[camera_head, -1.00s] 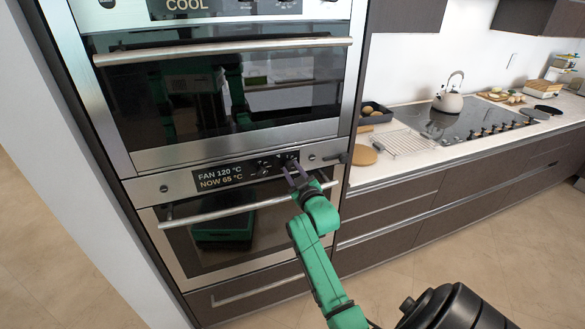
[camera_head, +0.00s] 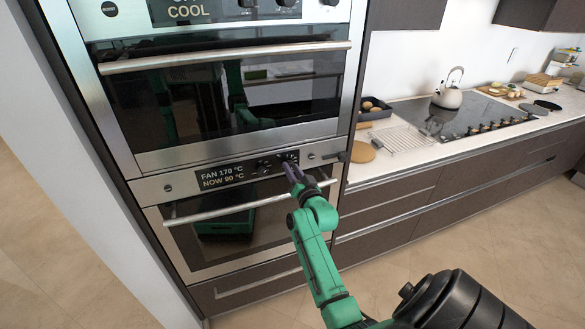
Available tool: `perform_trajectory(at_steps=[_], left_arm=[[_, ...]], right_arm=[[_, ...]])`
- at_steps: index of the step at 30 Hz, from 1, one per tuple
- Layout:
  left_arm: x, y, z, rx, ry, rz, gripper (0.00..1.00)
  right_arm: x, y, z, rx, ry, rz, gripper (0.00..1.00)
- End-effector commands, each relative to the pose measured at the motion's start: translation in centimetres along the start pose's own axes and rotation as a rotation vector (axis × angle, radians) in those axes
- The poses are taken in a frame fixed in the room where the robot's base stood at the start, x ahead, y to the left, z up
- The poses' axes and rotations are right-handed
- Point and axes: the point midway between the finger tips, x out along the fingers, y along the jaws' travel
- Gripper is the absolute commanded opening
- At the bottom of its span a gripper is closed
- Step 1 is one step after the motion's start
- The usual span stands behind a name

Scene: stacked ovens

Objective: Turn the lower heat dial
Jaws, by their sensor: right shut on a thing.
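The lower oven's panel has a display (camera_head: 221,176) reading FAN 170 °C and NOW 90 °C. Right of the display are small controls (camera_head: 264,168) on the black strip. My right gripper (camera_head: 289,163) is at the right end of this strip, shut on the lower heat dial, which its fingers mostly hide. My green right arm comes up from the bottom, in front of the lower oven door. My left gripper is not in view.
The lower door's bar handle (camera_head: 240,203) runs just below the gripper. The upper oven (camera_head: 230,95) stands above with its own handle (camera_head: 225,58) and display (camera_head: 190,10). A counter (camera_head: 400,160) with a hob and kettle (camera_head: 449,93) is at right.

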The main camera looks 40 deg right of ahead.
Motion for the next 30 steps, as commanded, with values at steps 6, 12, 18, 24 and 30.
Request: perform_trajectory(at_steps=[6,12,18,24,30], left_arm=[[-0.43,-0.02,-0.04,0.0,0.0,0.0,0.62],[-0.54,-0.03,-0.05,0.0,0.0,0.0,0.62],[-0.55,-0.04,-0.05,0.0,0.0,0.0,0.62],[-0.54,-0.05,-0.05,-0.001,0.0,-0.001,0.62],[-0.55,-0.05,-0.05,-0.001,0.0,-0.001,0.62]], right_arm=[[-0.04,0.01,0.21,0.107,-0.006,0.001,0.0],[-0.04,0.03,0.27,0.153,-0.006,0.002,0.0],[-0.04,0.05,0.31,0.164,-0.007,0.002,0.0],[-0.05,0.05,0.33,0.163,-0.007,0.002,0.0],[-0.04,0.04,0.26,0.162,-0.006,0.001,0.66]])
